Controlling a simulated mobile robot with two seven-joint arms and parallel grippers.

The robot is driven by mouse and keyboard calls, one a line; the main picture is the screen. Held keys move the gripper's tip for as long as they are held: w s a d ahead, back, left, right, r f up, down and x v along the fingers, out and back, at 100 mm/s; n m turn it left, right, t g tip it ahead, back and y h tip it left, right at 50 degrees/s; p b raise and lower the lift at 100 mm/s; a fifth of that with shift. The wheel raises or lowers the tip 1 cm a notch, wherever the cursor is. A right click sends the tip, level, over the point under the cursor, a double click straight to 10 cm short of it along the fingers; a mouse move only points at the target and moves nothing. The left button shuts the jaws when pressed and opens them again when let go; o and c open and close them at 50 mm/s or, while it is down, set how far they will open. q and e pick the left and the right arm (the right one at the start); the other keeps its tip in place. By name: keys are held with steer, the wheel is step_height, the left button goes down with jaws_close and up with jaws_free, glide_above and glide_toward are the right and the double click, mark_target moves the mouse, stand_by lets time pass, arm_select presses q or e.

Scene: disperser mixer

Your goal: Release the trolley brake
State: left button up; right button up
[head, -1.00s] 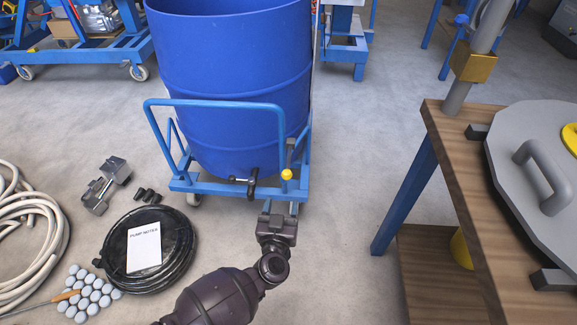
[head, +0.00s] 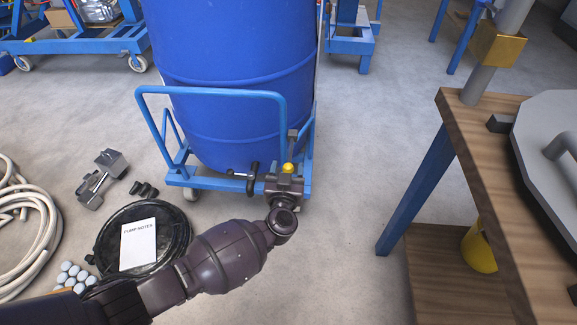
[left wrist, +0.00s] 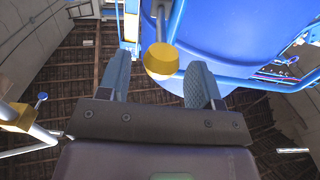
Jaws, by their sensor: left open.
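The blue trolley (head: 205,183) stands on the floor and carries a large blue drum (head: 240,80). A brake lever with a yellow knob (head: 288,168) is at the trolley's front right corner. In the left wrist view the yellow knob (left wrist: 161,60) shows between the two finger pads, near their tips, with clear space on both sides. My left gripper (head: 287,178) is open at the knob, and its fingers are partly hidden in the head view. In the left wrist view my left gripper (left wrist: 158,80) looks upward. My right gripper is not in view.
A black handle (head: 252,178) sits on the trolley just left of the knob. A wooden bench (head: 480,180) with a grey lid stands at the right.

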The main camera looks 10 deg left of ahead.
arm_select(q)
steer(key=shift+w, duration=0.7)
jaws_close()
